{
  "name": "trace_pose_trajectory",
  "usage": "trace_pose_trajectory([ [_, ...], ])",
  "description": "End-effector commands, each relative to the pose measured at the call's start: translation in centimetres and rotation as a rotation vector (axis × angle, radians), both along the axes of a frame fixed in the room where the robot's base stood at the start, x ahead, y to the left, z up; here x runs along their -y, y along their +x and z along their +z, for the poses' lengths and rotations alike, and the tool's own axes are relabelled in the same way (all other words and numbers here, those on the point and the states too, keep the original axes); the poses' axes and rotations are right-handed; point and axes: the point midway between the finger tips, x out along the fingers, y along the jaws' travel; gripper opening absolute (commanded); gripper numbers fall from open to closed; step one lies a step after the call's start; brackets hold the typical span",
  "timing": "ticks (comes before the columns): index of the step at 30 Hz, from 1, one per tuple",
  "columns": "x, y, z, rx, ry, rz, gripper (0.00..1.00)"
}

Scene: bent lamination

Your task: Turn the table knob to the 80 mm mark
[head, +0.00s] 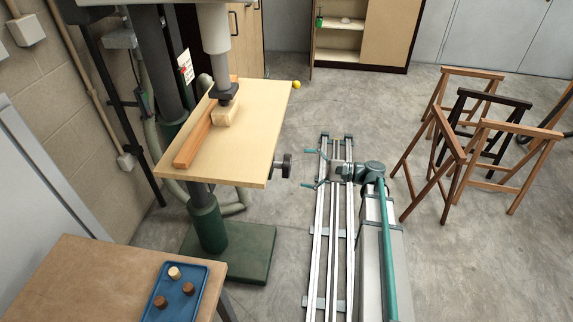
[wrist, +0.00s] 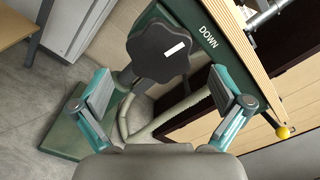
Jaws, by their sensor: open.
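The table knob (head: 283,166) is black and juts from the right edge of the drill press's wooden table (head: 262,110). In the wrist view the knob (wrist: 158,58) is a lobed black disc seen face-on, with a white line mark tilted toward the upper right. My gripper (head: 309,168) is open and empty just right of the knob, its teal fingers pointing at it. In the wrist view my gripper (wrist: 160,80) has a finger to either side, and the knob shows between and beyond them, apart from both. No 80 mm mark can be made out.
The word DOWN is printed beside the knob. A yellow ball (head: 296,85) sits at the table's far right corner. A wooden fence (head: 196,140) lies across the table. Wooden sawhorses (head: 480,130) stand right. A blue tray (head: 151,312) with small pieces sits on the front-left bench.

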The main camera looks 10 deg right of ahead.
Motion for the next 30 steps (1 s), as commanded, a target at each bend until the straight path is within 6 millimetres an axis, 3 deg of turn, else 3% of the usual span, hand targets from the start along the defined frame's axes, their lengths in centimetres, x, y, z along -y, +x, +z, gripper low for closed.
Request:
trace_pose_trajectory([
  [3,-2.1,0.7,0.2,0.0,0.0,0.003,1.0],
  [10,-4.7,1.8,0.1,0.001,-0.001,0.002,1.0],
  [23,-5.5,2.1,0.0,0.001,0.0,0.0,1.0],
  [30,-5.5,2.1,0.0,0.001,0.0,0.0,0.62],
])
